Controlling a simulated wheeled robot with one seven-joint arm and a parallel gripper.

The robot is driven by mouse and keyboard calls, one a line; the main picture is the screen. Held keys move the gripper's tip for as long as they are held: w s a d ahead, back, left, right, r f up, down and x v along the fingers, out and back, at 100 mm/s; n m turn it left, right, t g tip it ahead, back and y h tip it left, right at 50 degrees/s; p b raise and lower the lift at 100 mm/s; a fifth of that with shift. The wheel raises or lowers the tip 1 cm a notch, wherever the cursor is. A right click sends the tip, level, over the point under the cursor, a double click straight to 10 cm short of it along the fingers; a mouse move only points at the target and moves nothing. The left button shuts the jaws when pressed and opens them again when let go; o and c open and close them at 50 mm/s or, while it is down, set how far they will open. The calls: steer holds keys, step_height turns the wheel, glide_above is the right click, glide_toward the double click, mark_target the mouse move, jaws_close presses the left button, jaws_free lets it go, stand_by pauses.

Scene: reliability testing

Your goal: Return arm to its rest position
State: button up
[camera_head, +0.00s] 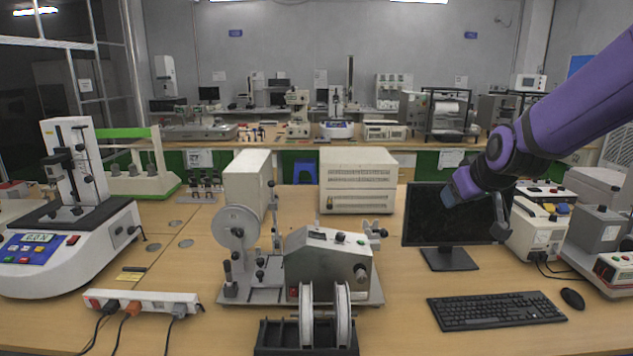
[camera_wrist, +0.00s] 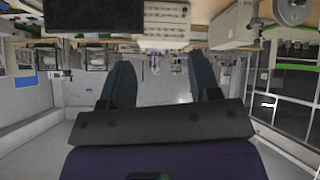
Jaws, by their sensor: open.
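My purple arm reaches in from the right edge of the head view. My gripper (camera_head: 476,204) is raised in front of the monitor (camera_head: 430,214), over the right part of the bench (camera_head: 395,320). In the wrist view the two dark fingers of my gripper (camera_wrist: 161,80) stand wide apart with nothing between them. The wrist view is upside down, with the bench at the top and the room's wall and ceiling below.
A keyboard (camera_head: 495,310) and mouse (camera_head: 572,298) lie below my arm. A white instrument (camera_head: 537,232) stands close to the right of my gripper. A winding machine (camera_head: 325,262), a beige box (camera_head: 358,182) and a power strip (camera_head: 143,300) occupy the bench's middle and left.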

steer(key=s+r+m+g, duration=0.1)
steer(key=s+r+g, duration=0.1)
steer(key=s, duration=1.2)
steer(key=s+r+m+g, duration=0.2)
steer(key=s+r, duration=0.1)
steer(key=s, duration=1.2)
steer(key=shift+d, duration=0.25)
steer(key=shift+s, duration=0.1)
